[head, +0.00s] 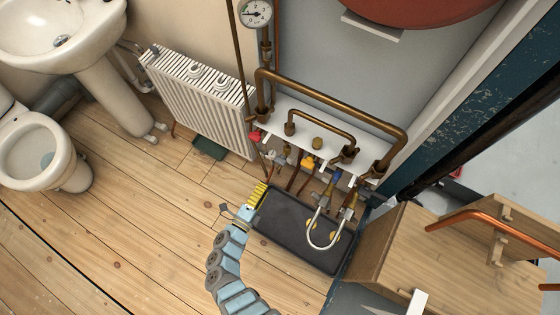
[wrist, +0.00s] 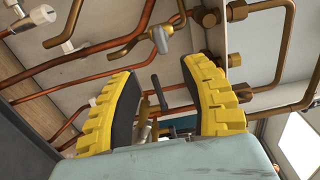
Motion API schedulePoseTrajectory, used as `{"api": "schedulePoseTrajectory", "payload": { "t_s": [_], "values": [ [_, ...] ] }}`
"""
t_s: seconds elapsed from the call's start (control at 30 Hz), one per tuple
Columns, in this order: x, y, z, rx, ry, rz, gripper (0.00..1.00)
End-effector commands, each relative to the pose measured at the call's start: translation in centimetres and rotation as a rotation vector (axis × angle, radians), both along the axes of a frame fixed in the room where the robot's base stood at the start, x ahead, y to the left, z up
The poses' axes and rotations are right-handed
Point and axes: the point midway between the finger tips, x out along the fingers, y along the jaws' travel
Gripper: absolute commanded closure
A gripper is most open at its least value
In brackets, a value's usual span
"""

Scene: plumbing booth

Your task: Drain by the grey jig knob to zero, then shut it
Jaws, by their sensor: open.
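My gripper (head: 258,194) is low over the left end of a black tray, below the pipework. Its two yellow fingers with dark pads are spread open in the wrist view (wrist: 168,97). A dark grey lever-like part (wrist: 158,92) shows between the fingers, with a gap to each pad; I cannot tell if it is the grey jig knob. A metal handle (wrist: 160,40) on a copper pipe is above the fingers there. A round dial gauge (head: 255,13) is on the pipe at the top of the head view; its reading is too small to tell.
The black tray (head: 285,238) lies on the floor under several valves, with a red handle (head: 254,136) and an orange one (head: 308,161). A white radiator (head: 203,105) is to the left. A wooden box (head: 400,245) stands to the right. The wooden floor (head: 140,235) at left is clear.

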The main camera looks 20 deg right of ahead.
Motion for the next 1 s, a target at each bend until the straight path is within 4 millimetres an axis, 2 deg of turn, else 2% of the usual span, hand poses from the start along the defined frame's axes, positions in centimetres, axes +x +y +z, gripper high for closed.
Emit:
{"api": "schedulePoseTrajectory", "payload": {
  "t_s": [0.4, 0.6, 0.8, 1.0],
  "values": [
    [4.5, -5.9, -0.1, -0.003, -0.002, -0.001, 0.55],
    [6.3, -8.2, 0.0, -0.002, -0.002, 0.001, 0.55],
    [7.1, -9.4, -0.1, 0.0, 0.0, 0.001, 0.55],
    [7.3, -9.6, 0.0, -0.001, 0.001, 0.0, 0.55]
  ]
}}
